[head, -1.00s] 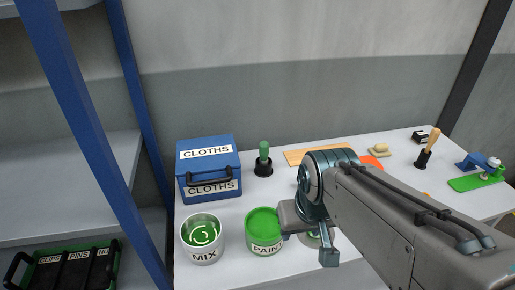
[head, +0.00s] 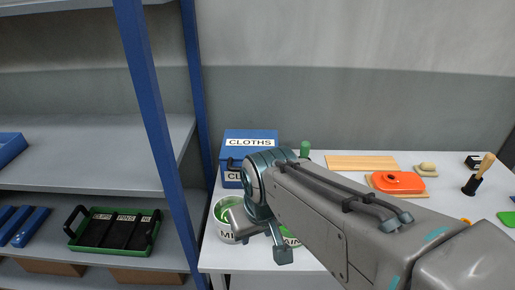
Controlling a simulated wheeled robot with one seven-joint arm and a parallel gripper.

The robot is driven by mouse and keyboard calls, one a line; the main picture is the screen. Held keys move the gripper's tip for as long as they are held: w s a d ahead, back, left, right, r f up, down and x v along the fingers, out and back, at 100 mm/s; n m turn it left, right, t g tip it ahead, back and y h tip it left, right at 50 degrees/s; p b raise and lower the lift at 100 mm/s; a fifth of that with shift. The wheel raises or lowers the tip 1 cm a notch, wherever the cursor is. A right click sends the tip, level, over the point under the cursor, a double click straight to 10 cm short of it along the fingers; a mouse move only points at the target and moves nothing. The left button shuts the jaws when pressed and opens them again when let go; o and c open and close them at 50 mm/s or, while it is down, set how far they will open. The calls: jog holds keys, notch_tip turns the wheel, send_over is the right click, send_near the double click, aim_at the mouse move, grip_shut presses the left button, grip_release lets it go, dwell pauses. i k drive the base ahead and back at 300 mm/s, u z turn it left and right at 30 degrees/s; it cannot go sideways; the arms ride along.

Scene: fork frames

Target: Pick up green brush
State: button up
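A green upright handle (head: 304,149), which looks like the green brush, shows at the back of the white table (head: 224,258). Only its top is visible; its lower part and its dark holder are hidden behind my arm. My gripper (head: 262,238) is in front and to the left of it, over the paint cans at the table's front left. Its two fingers look spread apart, with nothing seen between them. The gripper is apart from the green handle.
The MIX can (head: 222,236) and a partly hidden green paint can (head: 292,241) are by my gripper. A blue CLOTHS box (head: 250,136) stands behind. An orange object (head: 397,182) and a wooden board (head: 361,162) lie right. A blue shelf post (head: 148,120) rises left.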

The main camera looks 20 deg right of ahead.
aim_at(305, 146)
jog(key=u, duration=0.05)
jog(key=k, duration=0.35)
jog(key=z, duration=0.9)
jog(key=i, duration=0.5)
jog(key=u, duration=0.05)
